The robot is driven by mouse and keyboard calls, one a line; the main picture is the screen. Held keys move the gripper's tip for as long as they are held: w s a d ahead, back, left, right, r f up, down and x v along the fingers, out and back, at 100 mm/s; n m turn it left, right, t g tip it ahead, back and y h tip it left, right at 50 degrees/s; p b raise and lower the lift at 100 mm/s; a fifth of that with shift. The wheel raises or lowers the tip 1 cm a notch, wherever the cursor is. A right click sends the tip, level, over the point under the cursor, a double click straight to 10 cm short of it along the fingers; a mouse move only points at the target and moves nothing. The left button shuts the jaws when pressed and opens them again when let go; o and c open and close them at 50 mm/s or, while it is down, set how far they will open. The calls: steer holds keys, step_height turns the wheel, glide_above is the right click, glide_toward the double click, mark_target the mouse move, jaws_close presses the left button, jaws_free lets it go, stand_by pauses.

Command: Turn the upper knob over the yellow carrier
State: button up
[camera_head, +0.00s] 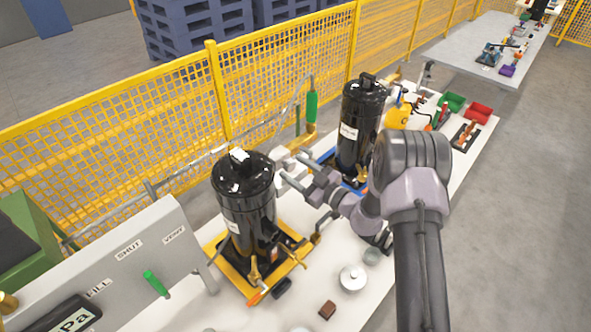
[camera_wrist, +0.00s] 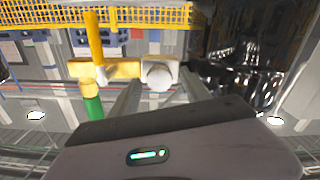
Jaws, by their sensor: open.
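The yellow carrier (camera_head: 227,270) stands on the white bench in the head view, with a black cylinder (camera_head: 247,205) upright on it. My gripper (camera_head: 287,176) is open beside the cylinder's upper right side. In the wrist view, which looks upside down, a pale round knob (camera_wrist: 160,76) sits on the end of a brass fitting (camera_wrist: 120,70). My gripper (camera_wrist: 161,84) has one finger on each side of this knob; contact cannot be told. A green handle (camera_wrist: 93,106) joins the fitting. The knob is not clear in the head view.
A second black cylinder (camera_head: 359,125) stands behind, to the right of my gripper. A grey panel (camera_head: 150,255) with a green lever is at lower left. A yellow mesh fence (camera_head: 180,110) runs behind the bench. Small parts lie along the front.

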steer(key=shift+c, duration=0.2)
jaws_close()
